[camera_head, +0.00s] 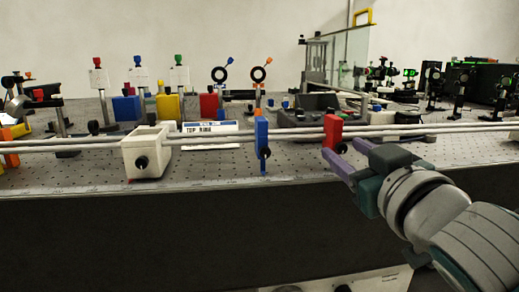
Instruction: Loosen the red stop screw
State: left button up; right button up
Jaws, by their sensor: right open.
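The red stop (332,130) sits on the two pale rails, right of the middle in the head view. Its black screw (341,148) shows low on its front, between the fingertips in the picture. My right gripper (340,147) comes in from the lower right. Its two purple fingers are apart, one to the left of the screw and one to the right. I cannot tell whether either finger touches the screw. My left gripper is out of view.
A blue stop (262,140) and a white carriage (147,153) sit on the same rails (220,139) to the left. The perforated bench top (215,168) is bare in front of the rails. Several optic mounts stand behind, with a glass panel (350,55) at the back.

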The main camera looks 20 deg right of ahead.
jog(key=shift+c, duration=0.3)
grip_shut()
dwell(0.3)
